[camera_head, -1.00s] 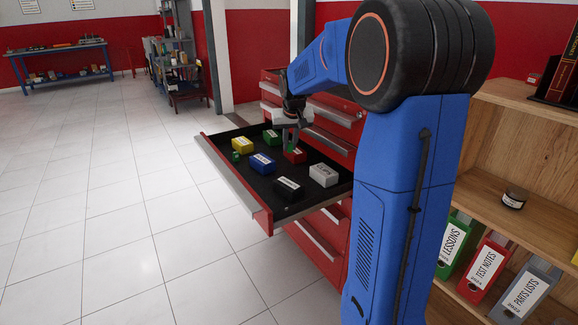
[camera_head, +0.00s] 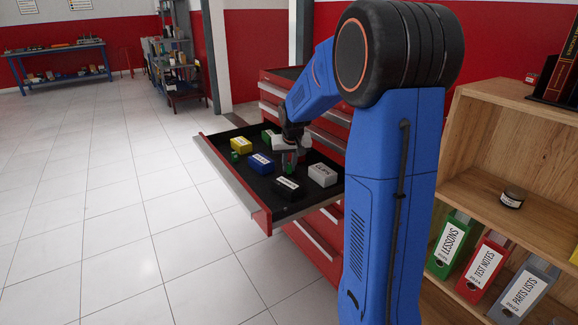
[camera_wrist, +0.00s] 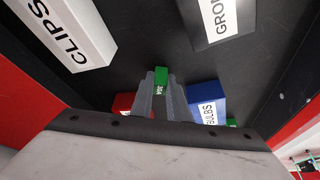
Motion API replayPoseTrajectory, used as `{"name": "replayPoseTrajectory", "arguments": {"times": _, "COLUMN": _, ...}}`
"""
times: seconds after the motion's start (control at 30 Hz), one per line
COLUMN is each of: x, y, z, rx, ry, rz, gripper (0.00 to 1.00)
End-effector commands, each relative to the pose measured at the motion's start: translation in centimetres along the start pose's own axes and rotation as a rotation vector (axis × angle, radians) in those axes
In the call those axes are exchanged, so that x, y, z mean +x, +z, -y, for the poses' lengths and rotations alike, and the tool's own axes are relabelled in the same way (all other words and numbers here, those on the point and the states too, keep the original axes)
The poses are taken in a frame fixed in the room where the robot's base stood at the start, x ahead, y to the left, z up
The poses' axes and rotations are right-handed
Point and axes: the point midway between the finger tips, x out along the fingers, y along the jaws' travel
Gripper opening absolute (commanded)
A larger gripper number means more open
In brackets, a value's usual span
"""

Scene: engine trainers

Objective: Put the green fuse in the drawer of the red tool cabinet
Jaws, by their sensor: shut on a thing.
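My gripper (camera_head: 290,165) is inside the open drawer's outline, low among the small boxes. In the wrist view my gripper (camera_wrist: 161,88) is shut on the green fuse (camera_wrist: 161,77), which has white "30A" lettering. The fuse is above the black drawer floor; I cannot tell whether it touches it. The drawer (camera_head: 232,182) of the red tool cabinet (camera_head: 318,240) is pulled well out. A second small green thing (camera_head: 235,156) lies by the drawer's left side.
The drawer holds a yellow box (camera_head: 241,145), a blue box (camera_head: 260,163), a black box (camera_head: 287,187) and a white "CLIPS" box (camera_head: 323,175). A red box (camera_wrist: 122,103) shows beside the fingers. A wooden shelf (camera_head: 490,195) with binders stands at the right.

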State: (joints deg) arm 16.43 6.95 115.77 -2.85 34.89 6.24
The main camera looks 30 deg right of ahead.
Motion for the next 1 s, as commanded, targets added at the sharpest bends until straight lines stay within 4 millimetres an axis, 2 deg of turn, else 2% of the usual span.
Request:
{"name": "replayPoseTrajectory", "arguments": {"times": 0.17, "x": 0.3, "y": 0.1, "z": 0.0, "rx": 0.000, "ry": 0.000, "rz": 0.001, "gripper": 0.00}}
{"name": "replayPoseTrajectory", "arguments": {"times": 0.2, "x": 0.2, "y": 0.1, "z": 0.0, "rx": 0.000, "ry": 0.000, "rz": 0.000, "gripper": 0.24}}
{"name": "replayPoseTrajectory", "arguments": {"times": 0.23, "x": 0.2, "y": 0.1, "z": 0.0, "rx": 0.000, "ry": 0.000, "rz": 0.000, "gripper": 0.31}}
{"name": "replayPoseTrajectory", "arguments": {"times": 0.27, "x": 0.2, "y": 0.1, "z": 0.0, "rx": 0.000, "ry": 0.000, "rz": 0.000, "gripper": 0.33}}
{"name": "replayPoseTrajectory", "arguments": {"times": 0.53, "x": 0.2, "y": 0.1, "z": 0.0, "rx": 0.000, "ry": 0.000, "rz": 0.000, "gripper": 0.33}}
{"name": "replayPoseTrajectory", "arguments": {"times": 0.67, "x": -0.5, "y": -0.1, "z": 0.0, "rx": 0.000, "ry": 0.000, "rz": -0.002, "gripper": 0.33}}
{"name": "replayPoseTrajectory", "arguments": {"times": 0.77, "x": -1.8, "y": -0.1, "z": 0.0, "rx": 0.000, "ry": 0.000, "rz": -0.004, "gripper": 0.33}}
{"name": "replayPoseTrajectory", "arguments": {"times": 1.0, "x": -6.4, "y": -0.1, "z": 0.0, "rx": 0.000, "ry": -0.001, "rz": -0.005, "gripper": 0.33}}
